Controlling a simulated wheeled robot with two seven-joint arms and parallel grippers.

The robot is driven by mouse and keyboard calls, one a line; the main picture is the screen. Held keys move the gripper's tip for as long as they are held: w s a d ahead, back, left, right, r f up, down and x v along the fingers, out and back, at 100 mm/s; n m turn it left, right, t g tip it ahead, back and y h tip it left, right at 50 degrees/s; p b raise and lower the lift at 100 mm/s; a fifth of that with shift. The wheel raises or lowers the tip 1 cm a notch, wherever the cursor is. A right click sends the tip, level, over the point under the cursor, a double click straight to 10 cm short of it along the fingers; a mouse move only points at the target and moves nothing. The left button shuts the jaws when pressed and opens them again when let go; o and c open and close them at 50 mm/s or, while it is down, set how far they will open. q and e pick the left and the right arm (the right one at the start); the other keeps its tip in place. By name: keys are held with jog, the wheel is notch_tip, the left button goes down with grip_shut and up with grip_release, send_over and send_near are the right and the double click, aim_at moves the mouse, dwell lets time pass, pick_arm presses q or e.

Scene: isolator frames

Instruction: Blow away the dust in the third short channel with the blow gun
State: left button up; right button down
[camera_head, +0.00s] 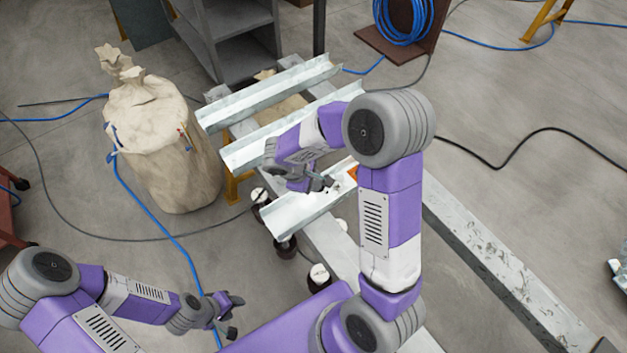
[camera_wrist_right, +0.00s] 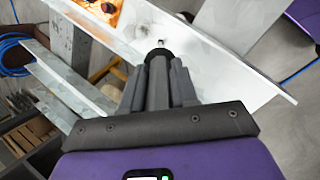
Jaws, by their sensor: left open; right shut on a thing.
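Three short metal channels lie side by side on a frame: the far one (camera_head: 268,90), the middle one (camera_head: 245,150) and the near one (camera_head: 292,216). My right gripper (camera_head: 322,184) is over the near channel. In the right wrist view its fingers (camera_wrist_right: 158,85) are shut on the blow gun (camera_wrist_right: 159,53), whose dark tip points at the pale channel (camera_wrist_right: 225,72). An orange-brown patch (camera_wrist_right: 98,10) shows on this channel; whether it is dust or rust I cannot tell. Most of the blow gun is hidden by the gripper. My left gripper (camera_head: 235,314) is open and empty, low at the left.
A beige sack (camera_head: 165,150) stands left of the channels. A grey shelf (camera_head: 235,40) is behind them, and a blue hose coil (camera_head: 403,18) is at the back. Blue and black hoses cross the floor. A long pale beam (camera_head: 490,255) lies at the right.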

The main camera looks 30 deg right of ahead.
jog(key=shift+d, duration=0.25)
jog(key=shift+w+d, duration=0.1)
jog(key=shift+d, duration=1.25)
jog(key=shift+d+f, duration=0.1)
jog(key=shift+d, duration=0.3)
dwell(0.3)
